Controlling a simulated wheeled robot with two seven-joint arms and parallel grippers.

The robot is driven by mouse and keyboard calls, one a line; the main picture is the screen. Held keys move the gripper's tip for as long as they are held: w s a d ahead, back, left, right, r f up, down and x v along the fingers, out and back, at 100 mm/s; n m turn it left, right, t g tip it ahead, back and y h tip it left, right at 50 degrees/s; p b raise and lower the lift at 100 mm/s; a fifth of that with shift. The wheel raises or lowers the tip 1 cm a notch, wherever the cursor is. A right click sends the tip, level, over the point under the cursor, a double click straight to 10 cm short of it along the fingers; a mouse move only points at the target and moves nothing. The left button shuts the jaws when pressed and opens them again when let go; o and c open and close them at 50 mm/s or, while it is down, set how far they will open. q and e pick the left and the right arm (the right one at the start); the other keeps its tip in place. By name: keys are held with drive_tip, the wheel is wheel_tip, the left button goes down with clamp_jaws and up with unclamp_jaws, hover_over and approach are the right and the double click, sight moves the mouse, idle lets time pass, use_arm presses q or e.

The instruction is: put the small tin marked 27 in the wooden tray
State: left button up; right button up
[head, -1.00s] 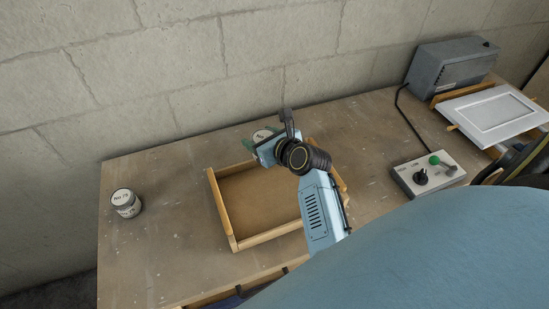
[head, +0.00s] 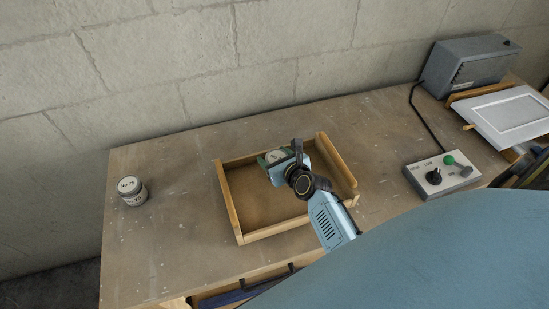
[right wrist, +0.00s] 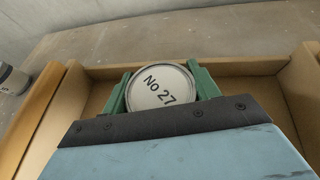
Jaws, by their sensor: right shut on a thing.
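The small tin marked No 27 (right wrist: 161,87) has a pale round lid and sits between the green fingers of my right gripper (right wrist: 160,92) in the right wrist view. In the head view my right gripper (head: 276,157) is shut on this tin over the back part of the wooden tray (head: 228,206). The tray is a shallow open box with low light-wood walls and a bare brown floor. I cannot tell whether the tin touches the tray floor. My left gripper is not in view.
Another tin, marked No 75 or similar (head: 132,191), stands left of the tray on the workbench (head: 180,240). A control box with a green knob (head: 442,176), a white panel (head: 510,114) and a grey machine (head: 470,67) are on the right. A concrete block wall stands behind.

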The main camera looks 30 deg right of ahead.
drive_tip(key=shift+r, duration=0.1)
drive_tip(key=o, duration=1.1)
drive_tip(key=shift+f, duration=0.2)
drive_tip(key=shift+r, duration=0.1)
drive_tip(key=shift+s+r, duration=0.15)
drive_tip(key=p+v, duration=0.1)
drive_tip(key=v, duration=1)
drive_tip(key=shift+s+r+p, duration=0.1)
drive_tip(key=shift+s+p, duration=0.25)
drive_tip(key=shift+p, duration=0.05)
